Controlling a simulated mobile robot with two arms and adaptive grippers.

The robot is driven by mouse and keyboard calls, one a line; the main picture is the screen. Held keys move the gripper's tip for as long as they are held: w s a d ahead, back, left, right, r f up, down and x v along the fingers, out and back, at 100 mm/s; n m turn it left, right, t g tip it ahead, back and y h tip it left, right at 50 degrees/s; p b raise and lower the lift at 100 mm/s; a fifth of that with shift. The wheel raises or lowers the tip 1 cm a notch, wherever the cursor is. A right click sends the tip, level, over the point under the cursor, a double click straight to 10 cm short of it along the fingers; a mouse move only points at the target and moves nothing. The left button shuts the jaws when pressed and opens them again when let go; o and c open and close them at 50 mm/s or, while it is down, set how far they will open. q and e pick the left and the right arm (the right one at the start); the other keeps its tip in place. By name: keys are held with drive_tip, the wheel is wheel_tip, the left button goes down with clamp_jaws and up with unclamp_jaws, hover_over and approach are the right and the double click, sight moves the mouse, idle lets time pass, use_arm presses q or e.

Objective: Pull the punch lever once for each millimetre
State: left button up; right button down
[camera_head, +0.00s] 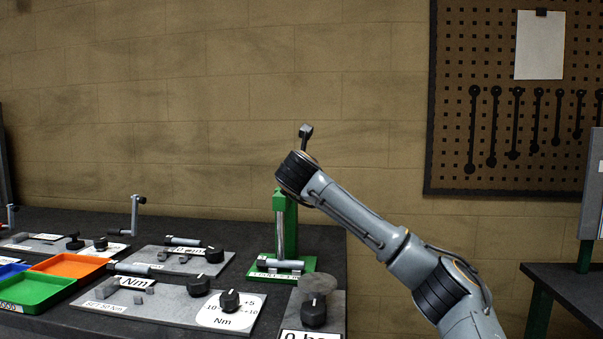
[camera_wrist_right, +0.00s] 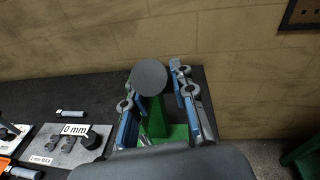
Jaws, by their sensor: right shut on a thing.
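The green punch press (camera_head: 289,225) stands at the right end of the bench, with a silver rod along its column and a silver cylinder (camera_head: 281,264) on its base. It also shows partly in the right wrist view (camera_wrist_right: 155,122). My right gripper (camera_wrist_right: 155,80) is shut on the dark round knob of the punch lever (camera_wrist_right: 149,76), which sits between its blue-padded fingers. In the head view my wrist is above the column and hides the fingers and most of the lever. My left gripper is in neither view.
Left of the press is a grey plate with a 0 mm label (camera_wrist_right: 75,129) and a black knob (camera_head: 214,255). In front are a torque plate with dials (camera_head: 229,301) and another black knob (camera_head: 314,313). Green (camera_head: 37,309) and orange (camera_head: 70,254) trays lie left.

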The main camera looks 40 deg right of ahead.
drive_tip(key=c, duration=1.1)
unclamp_jaws()
drive_tip(key=shift+a, duration=0.1)
drive_tip(key=v, duration=1.2)
